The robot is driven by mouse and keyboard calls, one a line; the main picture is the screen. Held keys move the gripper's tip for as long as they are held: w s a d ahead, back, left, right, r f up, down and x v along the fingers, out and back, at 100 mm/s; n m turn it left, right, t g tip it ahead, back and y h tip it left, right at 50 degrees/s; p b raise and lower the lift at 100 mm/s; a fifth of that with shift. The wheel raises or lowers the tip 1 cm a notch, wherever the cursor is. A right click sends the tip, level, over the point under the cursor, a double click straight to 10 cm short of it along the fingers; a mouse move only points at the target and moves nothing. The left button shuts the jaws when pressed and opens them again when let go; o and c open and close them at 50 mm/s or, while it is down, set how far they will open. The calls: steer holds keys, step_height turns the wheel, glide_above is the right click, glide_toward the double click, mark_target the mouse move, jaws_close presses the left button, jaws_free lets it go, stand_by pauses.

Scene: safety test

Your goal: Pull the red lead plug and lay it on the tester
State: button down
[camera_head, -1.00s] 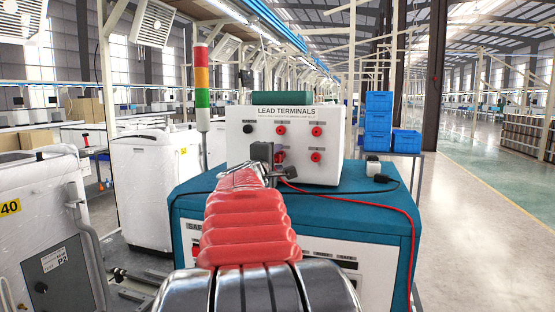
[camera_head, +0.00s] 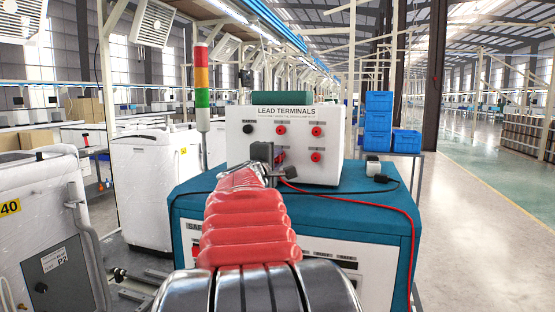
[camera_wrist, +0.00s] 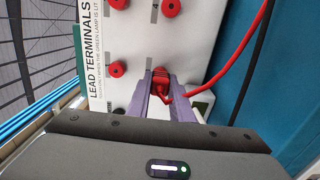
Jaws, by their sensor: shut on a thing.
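The white lead terminals panel (camera_head: 326,170) stands on the teal-topped tester (camera_head: 350,197). It carries red sockets and one black socket. My gripper (camera_head: 270,157) reaches the lower left part of the panel; it also shows in the wrist view (camera_wrist: 161,78). Its two fingers are shut on the red lead plug (camera_wrist: 159,75), one on each side. The plug is at the panel face; I cannot tell how far it sits in its socket. The red lead (camera_head: 388,208) runs from the plug across the tester top and down its right front corner. My gripper mostly hides the plug in the head view.
A black plug (camera_head: 381,178) with a black lead lies on the tester top, near a small white block (camera_head: 373,165). The right part of the top is mostly clear. A signal tower (camera_head: 202,90) stands at left. Blue crates (camera_head: 378,122) stand behind at right.

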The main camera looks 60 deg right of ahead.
mark_target(276, 159)
steer(key=shift+s+a, duration=0.1)
steer(key=shift+a, duration=0.55)
steer(key=shift+a, duration=0.35)
steer(key=shift+s+a, duration=0.1)
steer(key=shift+a, duration=0.25)
steer(key=shift+a, duration=0.35)
steer(key=shift+s+a, duration=0.25)
steer(key=shift+a, duration=0.8)
steer(key=shift+a, duration=0.25)
steer(key=shift+s, duration=0.1)
